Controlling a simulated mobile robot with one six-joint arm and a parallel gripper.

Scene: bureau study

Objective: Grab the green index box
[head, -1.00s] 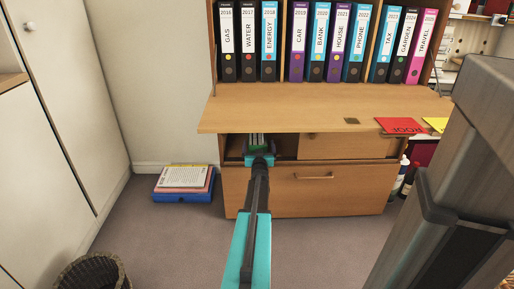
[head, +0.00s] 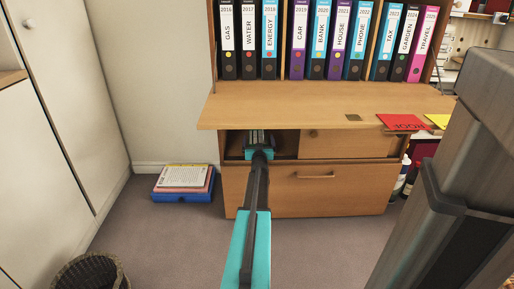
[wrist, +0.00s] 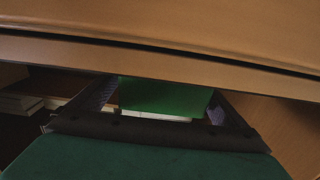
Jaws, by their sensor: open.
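My gripper (head: 256,137) reaches into the open left compartment of the wooden bureau, under its fold-down desk top. Its jaws are open. In the wrist view the green index box (wrist: 165,95) shows between the two dark fingers, with a pale strip along its lower edge. The fingers stand to its left and right; I cannot tell whether they touch it. The top of the box is cut off by the wooden edge in front. In the head view my gripper and the desk top hide most of the box.
The desk top (head: 290,107) overhangs the compartment closely. A closed drawer front (head: 350,146) is to the right, and a wide drawer (head: 300,190) is below. Pale stacked items (wrist: 25,95) lie left in the wrist view. Binders stand above; a paper pile (head: 183,180) lies on the floor.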

